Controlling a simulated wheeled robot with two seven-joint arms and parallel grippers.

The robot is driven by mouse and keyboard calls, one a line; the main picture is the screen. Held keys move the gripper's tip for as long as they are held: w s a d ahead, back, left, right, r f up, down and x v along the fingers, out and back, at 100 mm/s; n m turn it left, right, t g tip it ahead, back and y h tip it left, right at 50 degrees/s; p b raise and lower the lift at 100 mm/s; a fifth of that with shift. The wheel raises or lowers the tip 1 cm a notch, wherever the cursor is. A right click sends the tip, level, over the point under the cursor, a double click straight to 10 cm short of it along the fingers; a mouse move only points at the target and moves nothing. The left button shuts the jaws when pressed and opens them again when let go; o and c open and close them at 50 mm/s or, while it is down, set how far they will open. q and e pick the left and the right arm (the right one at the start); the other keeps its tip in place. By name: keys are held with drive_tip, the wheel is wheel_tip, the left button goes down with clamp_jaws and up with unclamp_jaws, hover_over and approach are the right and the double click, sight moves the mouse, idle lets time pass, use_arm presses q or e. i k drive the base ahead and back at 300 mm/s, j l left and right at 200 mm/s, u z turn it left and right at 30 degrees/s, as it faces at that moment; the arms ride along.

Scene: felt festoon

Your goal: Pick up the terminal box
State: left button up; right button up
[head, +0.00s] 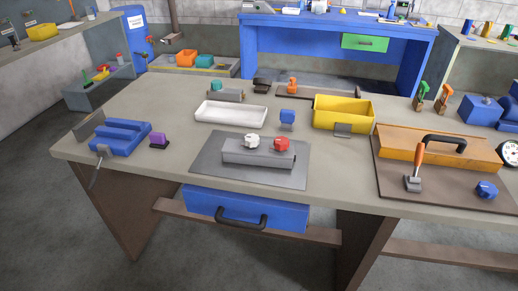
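No thing in view is plainly marked as the terminal box. The likeliest match is a low grey box (258,154) with a white knob (252,141) and a red knob (281,144) on top. It lies on a dark grey mat (213,172) near the front middle of the workbench. A small blue block (287,117) stands behind it, and another small blue piece (487,190) lies at the right on a brown board. Neither of my grippers shows in the head view.
The workbench (350,162) also holds a blue vise (122,137), a purple piece (159,140), a white tray (231,124), a yellow bin (343,127) and an orange block with a black handle (400,148). A blue drawer (205,205) hangs below. Bare top lies left of the mat.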

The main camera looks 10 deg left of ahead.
sight(235, 151)
drive_tip(key=i+l+u, duration=0.3)
drive_tip(key=l+u, duration=0.15)
drive_tip(key=l, duration=1.15)
drive_tip(key=l+u, duration=0.45)
drive_tip(key=l, duration=1.15)
